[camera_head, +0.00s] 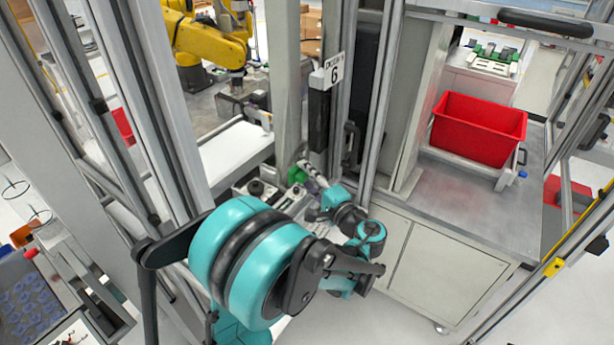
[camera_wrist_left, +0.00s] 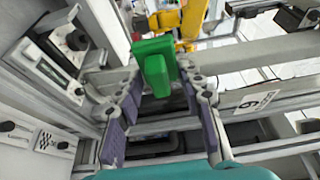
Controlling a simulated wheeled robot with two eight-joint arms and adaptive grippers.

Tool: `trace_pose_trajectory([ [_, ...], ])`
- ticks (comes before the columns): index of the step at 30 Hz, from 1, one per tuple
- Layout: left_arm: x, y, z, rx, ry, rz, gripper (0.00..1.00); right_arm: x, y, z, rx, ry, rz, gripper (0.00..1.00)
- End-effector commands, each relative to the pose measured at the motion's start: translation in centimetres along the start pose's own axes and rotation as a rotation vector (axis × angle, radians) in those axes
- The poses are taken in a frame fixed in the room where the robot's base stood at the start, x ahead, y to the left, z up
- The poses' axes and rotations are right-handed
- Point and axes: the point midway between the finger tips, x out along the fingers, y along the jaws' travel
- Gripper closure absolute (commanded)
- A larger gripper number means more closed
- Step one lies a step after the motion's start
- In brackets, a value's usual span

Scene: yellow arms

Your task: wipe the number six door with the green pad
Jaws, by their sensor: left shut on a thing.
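My left gripper (camera_head: 309,174) is shut on the green pad (camera_head: 297,174) and holds it in front of the number six door frame. In the left wrist view the pad (camera_wrist_left: 155,66) sits at the tips of the fingers of my gripper (camera_wrist_left: 158,84). The number six sign (camera_head: 333,72) is on the upright at the door, above and right of the pad; it also shows in the left wrist view (camera_wrist_left: 257,98) at right. I cannot tell whether the pad touches the door. My right gripper is out of view.
A red bin (camera_head: 479,128) stands on the grey worktop (camera_head: 470,215) at right. A yellow robot arm (camera_head: 208,42) and a white conveyor (camera_head: 235,149) are behind the frame. A black door handle (camera_head: 350,143) is right of the pad. Metal posts stand close on both sides.

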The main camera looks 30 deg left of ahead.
Motion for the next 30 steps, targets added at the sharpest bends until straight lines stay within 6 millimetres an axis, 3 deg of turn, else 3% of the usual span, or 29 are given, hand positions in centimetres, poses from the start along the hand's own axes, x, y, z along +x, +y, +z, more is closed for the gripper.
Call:
trace_pose_trajectory([
  [30, 1.7, 0.0, 0.7, 0.000, -0.001, 0.000, 0.85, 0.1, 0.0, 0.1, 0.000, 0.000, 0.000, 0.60],
])
